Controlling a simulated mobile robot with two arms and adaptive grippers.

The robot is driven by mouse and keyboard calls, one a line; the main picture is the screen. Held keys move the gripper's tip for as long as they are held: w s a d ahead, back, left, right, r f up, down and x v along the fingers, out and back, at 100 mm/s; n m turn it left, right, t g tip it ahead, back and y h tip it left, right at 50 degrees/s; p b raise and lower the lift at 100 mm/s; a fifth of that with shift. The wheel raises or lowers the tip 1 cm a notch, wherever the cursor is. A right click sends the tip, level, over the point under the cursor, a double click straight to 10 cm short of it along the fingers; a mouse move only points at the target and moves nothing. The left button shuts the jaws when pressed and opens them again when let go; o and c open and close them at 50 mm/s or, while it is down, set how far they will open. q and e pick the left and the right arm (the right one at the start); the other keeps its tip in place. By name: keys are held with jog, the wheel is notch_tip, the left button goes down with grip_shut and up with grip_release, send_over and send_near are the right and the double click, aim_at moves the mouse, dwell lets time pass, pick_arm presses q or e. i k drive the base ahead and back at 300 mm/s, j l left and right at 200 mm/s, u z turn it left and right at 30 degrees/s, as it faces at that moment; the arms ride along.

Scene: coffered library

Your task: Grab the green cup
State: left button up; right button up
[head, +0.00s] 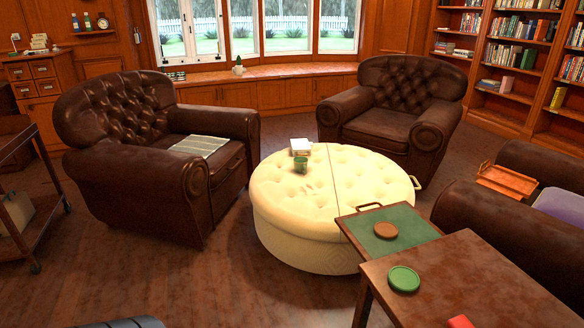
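The green cup (301,164) stands upright on the round cream tufted ottoman (285,228), near its back left part. It is small in the head view, and its near side is unobstructed. It is just in front of a small white stack that looks like books or a box (300,147).
Brown leather armchairs stand left (150,190) and behind right (372,128) of the ottoman. A green-topped tray (410,238) and a wooden table (480,285) with a green round coaster (404,279) crowd its right front. The wooden floor (200,285) is clear at front left.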

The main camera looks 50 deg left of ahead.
aim_at(302, 167)
jog(key=j+u, duration=0.25)
jog(key=u, duration=0.25)
jog(key=j+u, duration=0.3)
jog(key=u, duration=0.2)
